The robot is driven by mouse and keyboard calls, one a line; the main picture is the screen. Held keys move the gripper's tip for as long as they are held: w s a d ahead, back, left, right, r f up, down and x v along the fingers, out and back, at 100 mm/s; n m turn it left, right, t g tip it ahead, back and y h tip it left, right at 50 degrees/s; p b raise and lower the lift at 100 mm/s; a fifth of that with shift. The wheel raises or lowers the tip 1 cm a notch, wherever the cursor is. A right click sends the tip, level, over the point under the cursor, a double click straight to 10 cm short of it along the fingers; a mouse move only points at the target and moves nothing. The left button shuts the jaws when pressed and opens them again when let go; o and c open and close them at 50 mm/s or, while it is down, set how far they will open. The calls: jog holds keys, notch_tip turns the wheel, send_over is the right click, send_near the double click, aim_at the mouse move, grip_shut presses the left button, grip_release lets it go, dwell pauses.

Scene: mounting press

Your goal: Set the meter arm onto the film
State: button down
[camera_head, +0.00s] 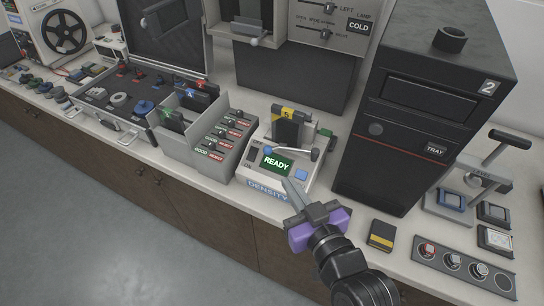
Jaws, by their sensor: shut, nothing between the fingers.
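The density meter (259,174) is a pale box on the counter with a green screen reading READY and a blue button. The meter arm (300,149) is a thin grey lever above the screen, with a small round grey end at the right. A blue knob sits at the screen's upper left. A dark piece with a yellow top label (289,128) stands upright at the meter's back; I cannot tell whether it is the film. My gripper (288,184) is shut and empty at the meter's front edge, just below the screen; contact cannot be told.
A sorting box (176,149) with GOOD and REJECT slots stands to the left. A tall black cabinet (400,150) stands close on the right. A yellow-striped dark block (381,236), a tray of round parts (464,266) and a small press (470,205) occupy the right counter.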

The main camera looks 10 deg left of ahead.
aim_at(271, 149)
jog(key=p+x, duration=0.1)
jog(key=x, duration=0.8)
jog(key=shift+w+a+p, duration=0.1)
jog(key=shift+w+p, duration=0.25)
jog(key=shift+w, duration=0.05)
jog(key=b+x, duration=0.2)
jog(key=x, duration=0.1)
jog(key=shift+w+d+r, duration=0.1)
jog(key=shift+w+d, duration=0.05)
jog(key=shift+d, duration=0.15)
jog(key=shift+r, duration=0.15)
